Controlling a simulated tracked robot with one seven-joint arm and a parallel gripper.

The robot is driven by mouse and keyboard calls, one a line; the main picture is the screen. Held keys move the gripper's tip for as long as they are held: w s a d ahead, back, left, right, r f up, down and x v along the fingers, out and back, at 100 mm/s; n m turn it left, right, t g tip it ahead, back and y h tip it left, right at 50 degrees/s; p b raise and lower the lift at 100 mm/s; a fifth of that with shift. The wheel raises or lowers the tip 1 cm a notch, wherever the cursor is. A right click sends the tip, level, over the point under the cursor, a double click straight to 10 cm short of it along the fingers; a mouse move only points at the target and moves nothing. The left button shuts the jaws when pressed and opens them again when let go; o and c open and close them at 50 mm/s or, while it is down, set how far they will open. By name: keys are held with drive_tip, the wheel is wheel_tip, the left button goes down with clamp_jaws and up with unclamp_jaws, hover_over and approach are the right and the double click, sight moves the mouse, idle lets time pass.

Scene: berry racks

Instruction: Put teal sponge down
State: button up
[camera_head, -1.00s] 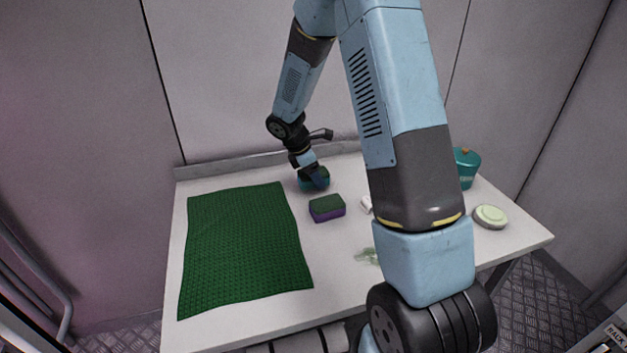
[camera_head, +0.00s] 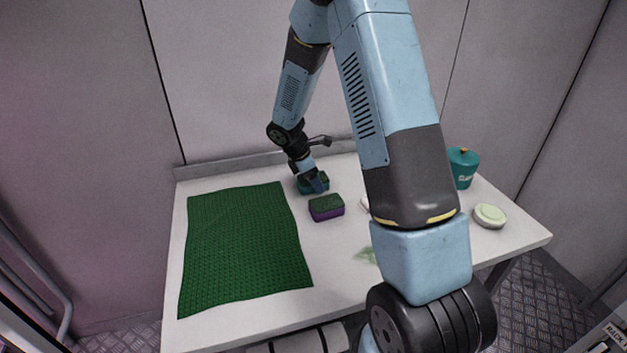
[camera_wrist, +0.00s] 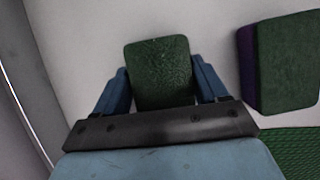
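The teal sponge (camera_head: 304,187) has a dark green top and is at the back of the white table, behind the purple sponge. It also shows in the wrist view (camera_wrist: 160,72), between the two blue fingers. My gripper (camera_head: 317,184) points down at the sponge, and in the wrist view my gripper (camera_wrist: 160,70) has a finger close along each side of it. It looks shut on the sponge. The sponge is at or very near the table top; its underside is hidden, so contact is not clear.
A purple sponge with green top (camera_head: 326,207) lies just in front, and right in the wrist view (camera_wrist: 285,62). A green mat (camera_head: 245,250) covers the table's left. A teal pot (camera_head: 462,168) and a pale round dish (camera_head: 489,215) stand right. The wall rises behind.

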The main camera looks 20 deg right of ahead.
drive_tip(key=shift+o, duration=1.1)
drive_tip(key=shift+s+f, duration=0.45)
drive_tip(key=shift+f, duration=0.15)
drive_tip(key=shift+r, duration=0.1)
drive_tip(key=shift+w+r, duration=0.1)
drive_tip(key=shift+r, duration=0.1)
drive_tip(key=v, duration=1.2)
drive_tip(key=shift+w+d+r, duration=0.1)
drive_tip(key=shift+w+r, duration=0.05)
drive_tip(key=shift+w, duration=0.2)
drive_tip(key=s+d+r+m+t+y, duration=0.1)
drive_tip(key=s+d+r+m, duration=0.1)
drive_tip(key=s+r+m, duration=0.4)
drive_tip(key=s+d+r+m+t+y, duration=0.1)
drive_tip(key=s+d+r+m, duration=0.15)
drive_tip(key=s+r, duration=0.65)
drive_tip(key=s+r+m+t+y, duration=0.1)
drive_tip(key=s+r+m, duration=0.2)
drive_tip(key=s, duration=0.5)
drive_tip(key=s+r+m+t+y, duration=0.1)
drive_tip(key=s+r+m+t, duration=0.1)
drive_tip(key=s+m, duration=0.4)
drive_tip(key=shift+s+a+r+y, duration=0.3)
drive_tip(key=shift+s+r, duration=0.45)
drive_tip(key=shift+s, duration=0.25)
